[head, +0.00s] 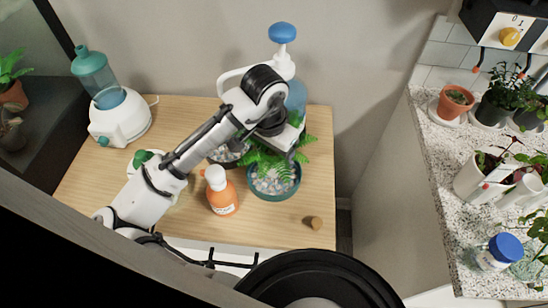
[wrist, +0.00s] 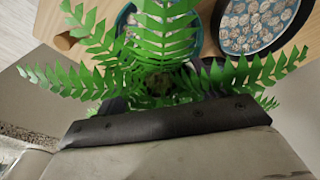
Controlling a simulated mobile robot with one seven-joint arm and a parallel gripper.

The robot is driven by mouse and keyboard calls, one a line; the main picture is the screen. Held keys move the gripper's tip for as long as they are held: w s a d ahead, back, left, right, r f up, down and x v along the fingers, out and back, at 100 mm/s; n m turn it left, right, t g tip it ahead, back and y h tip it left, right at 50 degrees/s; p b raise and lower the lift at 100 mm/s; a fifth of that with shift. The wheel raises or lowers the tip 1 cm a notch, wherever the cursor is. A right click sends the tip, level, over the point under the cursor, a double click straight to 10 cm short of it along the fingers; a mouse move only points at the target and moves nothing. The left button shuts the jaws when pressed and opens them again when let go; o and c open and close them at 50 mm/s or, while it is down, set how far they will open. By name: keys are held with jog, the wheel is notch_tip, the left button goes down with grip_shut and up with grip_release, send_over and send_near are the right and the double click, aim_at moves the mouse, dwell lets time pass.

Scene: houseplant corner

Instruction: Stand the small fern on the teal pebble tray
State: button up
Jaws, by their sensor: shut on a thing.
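The small fern (head: 263,160) is in my gripper (head: 284,143), with green fronds spreading out on both sides. In the wrist view the fern (wrist: 165,40) fills the middle, and my gripper (wrist: 165,112) is shut at its base. Its pot is mostly hidden by the fronds and the dark fingers. The teal pebble tray (head: 274,196), round with pale pebbles, is beneath the fern and just in front of it in the head view. Part of its rim shows behind the fronds in the wrist view (wrist: 197,40). I cannot tell whether the pot touches the pebbles.
A dark pebble tray (head: 226,155) lies just left of the teal one. An orange bottle (head: 222,196) stands close in front of them. A blue-topped pump bottle (head: 296,94) stands behind. A cork (head: 313,222) lies front right. A teal-and-white water device (head: 118,118) stands back left.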

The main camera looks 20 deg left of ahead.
jog(key=shift+f, duration=1.8)
jog(key=shift+f, duration=0.1)
jog(key=shift+f, duration=0.15)
jog(key=o, duration=1.2)
jog(key=shift+c, duration=0.2)
jog(key=r, duration=0.4)
jog(key=s+r, duration=0.1)
jog(key=r, duration=0.3)
jog(key=r+b, duration=0.1)
jog(key=r, duration=0.3)
jog(key=shift+s+a+r, duration=0.2)
jog(key=shift+r, duration=0.05)
